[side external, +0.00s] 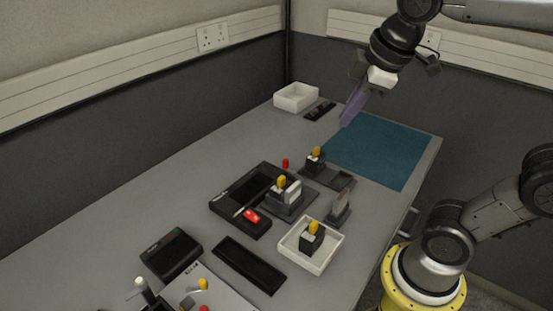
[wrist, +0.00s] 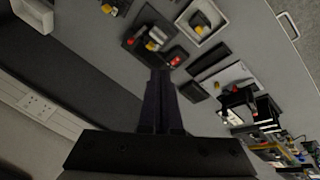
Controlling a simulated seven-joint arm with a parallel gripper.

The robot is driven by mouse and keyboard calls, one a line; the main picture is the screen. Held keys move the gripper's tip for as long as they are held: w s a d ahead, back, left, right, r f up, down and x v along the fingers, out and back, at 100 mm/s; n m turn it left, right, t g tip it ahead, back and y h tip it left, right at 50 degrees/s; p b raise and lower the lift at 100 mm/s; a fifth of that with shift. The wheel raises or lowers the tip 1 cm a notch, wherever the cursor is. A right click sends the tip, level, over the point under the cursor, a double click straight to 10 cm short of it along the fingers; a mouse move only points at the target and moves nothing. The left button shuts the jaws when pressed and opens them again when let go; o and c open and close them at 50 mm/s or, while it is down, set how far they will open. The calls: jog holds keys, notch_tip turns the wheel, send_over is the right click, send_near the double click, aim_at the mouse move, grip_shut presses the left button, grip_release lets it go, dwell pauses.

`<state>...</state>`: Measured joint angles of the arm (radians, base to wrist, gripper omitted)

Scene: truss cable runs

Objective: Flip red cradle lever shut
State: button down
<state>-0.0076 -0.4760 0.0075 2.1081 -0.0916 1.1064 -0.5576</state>
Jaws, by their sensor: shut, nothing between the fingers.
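A red lever-like part (side external: 251,215) sits at the near corner of a black cradle-like unit (side external: 228,207) in the middle of the table. In the wrist view, a red part (wrist: 175,61) that looks like the same one lies just beyond my fingertips' right side in the picture. I cannot tell the lever's exact angle. My gripper (side external: 345,122) is shut and empty, high above the far end of the table near the teal mat, well apart from the lever. Its dark fingers (wrist: 160,73) show together in the wrist view.
Dark blocks with yellow tops stand near the unit, one inside a white tray (side external: 292,262). A teal mat (side external: 380,150) lies at the far right. A white bin (side external: 296,97) stands at the back. A small red object (side external: 285,163) and a flat black tray (side external: 249,265) flank the unit.

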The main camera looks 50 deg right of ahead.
jog(key=w+d+f+n+g+h, duration=0.1)
jog(key=w+n+g, duration=0.1)
jog(key=w, duration=0.6)
jog(key=w+f+n+g, duration=0.1)
jog(key=w+n, duration=0.2)
jog(key=w, duration=0.5)
jog(key=w+f+g, duration=0.2)
jog(key=w+f, duration=0.6)
jog(key=f, duration=0.5)
jog(key=shift+w+a+n+g+h, duration=0.2)
jog(key=shift+w+n+g+h, duration=0.1)
jog(key=shift+n+g, duration=0.1)
